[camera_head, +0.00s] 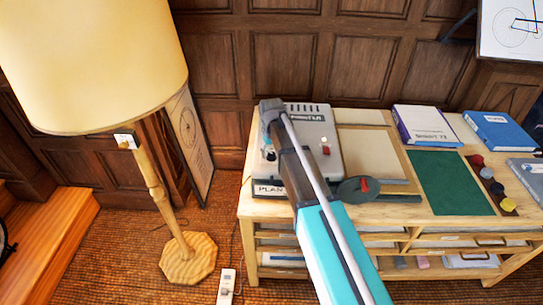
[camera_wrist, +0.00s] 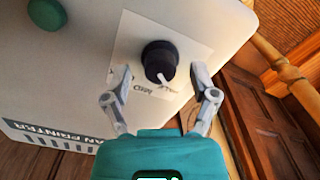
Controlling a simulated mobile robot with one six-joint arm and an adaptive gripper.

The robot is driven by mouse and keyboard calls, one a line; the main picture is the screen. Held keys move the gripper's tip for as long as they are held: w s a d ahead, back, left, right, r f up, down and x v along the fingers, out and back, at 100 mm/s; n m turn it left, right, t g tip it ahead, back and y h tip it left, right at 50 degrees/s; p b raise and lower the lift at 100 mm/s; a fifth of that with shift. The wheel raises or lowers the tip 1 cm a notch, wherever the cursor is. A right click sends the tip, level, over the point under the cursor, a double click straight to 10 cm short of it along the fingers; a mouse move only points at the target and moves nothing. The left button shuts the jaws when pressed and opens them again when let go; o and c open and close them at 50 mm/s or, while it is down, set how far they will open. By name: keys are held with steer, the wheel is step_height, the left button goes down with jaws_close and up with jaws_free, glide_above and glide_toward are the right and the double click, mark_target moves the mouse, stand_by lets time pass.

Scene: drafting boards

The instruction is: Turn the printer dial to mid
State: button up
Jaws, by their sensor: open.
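My gripper (camera_wrist: 161,75) is open and empty. Its two fingers are apart, one on each side of the dial and slightly below it in the wrist view, with no visible contact.
A green button (camera_wrist: 47,14) sits on the printer. A floor lamp (camera_head: 155,190) stands left of the wooden table (camera_head: 410,213). A green mat (camera_head: 450,183), a dark disc with a red part (camera_head: 350,191) and books (camera_head: 425,125) lie right of the printer.

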steer(key=shift+f, duration=0.1)
stand_by(0.3)
jaws_close()
steer(key=shift+m, duration=0.4)
steer(key=m, duration=0.8)
steer(key=shift+m, duration=0.4)
stand_by(0.4)
